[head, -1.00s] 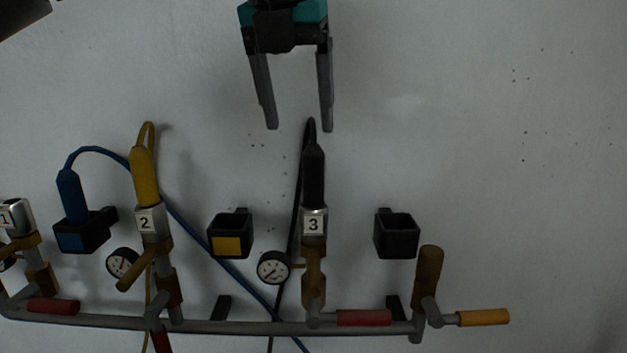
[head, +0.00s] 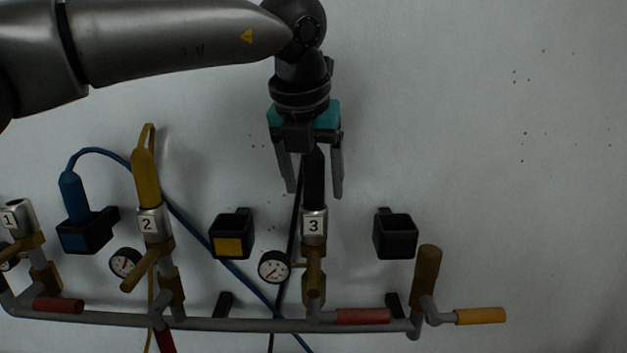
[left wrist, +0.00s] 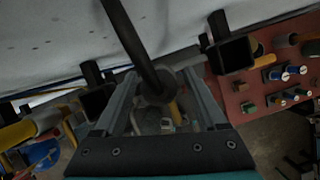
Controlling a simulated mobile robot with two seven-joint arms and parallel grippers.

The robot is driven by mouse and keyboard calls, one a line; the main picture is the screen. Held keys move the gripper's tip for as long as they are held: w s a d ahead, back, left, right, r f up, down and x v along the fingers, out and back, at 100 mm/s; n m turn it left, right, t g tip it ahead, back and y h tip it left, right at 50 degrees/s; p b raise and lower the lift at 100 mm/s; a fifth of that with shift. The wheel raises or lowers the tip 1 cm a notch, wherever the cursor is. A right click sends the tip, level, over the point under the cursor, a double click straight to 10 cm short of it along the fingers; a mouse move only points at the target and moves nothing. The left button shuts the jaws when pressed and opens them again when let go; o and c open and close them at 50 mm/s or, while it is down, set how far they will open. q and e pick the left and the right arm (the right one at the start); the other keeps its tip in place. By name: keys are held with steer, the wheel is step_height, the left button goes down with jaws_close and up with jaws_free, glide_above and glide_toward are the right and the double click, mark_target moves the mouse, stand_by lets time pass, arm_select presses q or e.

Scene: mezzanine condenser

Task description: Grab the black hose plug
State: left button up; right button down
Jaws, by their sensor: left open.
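The black hose plug (head: 314,180) stands upright in the silver socket marked 3 (head: 314,222) in the head view. My left gripper (head: 316,194) is open, pointing down, with one finger on each side of the plug's upper part. The fingers look apart from the plug. In the left wrist view the black plug's top (left wrist: 155,87) and its hose show between the two fingers (left wrist: 160,98). The gripper body hides the top of the plug in the head view. My right gripper is not in view.
A yellow plug (head: 145,178) sits in socket 2, and a blue plug (head: 73,197) in a black holder. A yellow-marked holder (head: 231,236) and a plain black holder (head: 396,236) flank socket 3. A gauge (head: 274,267) and pipe (head: 240,327) lie below.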

arm_select(q)
jaws_close()
stand_by(0.5)
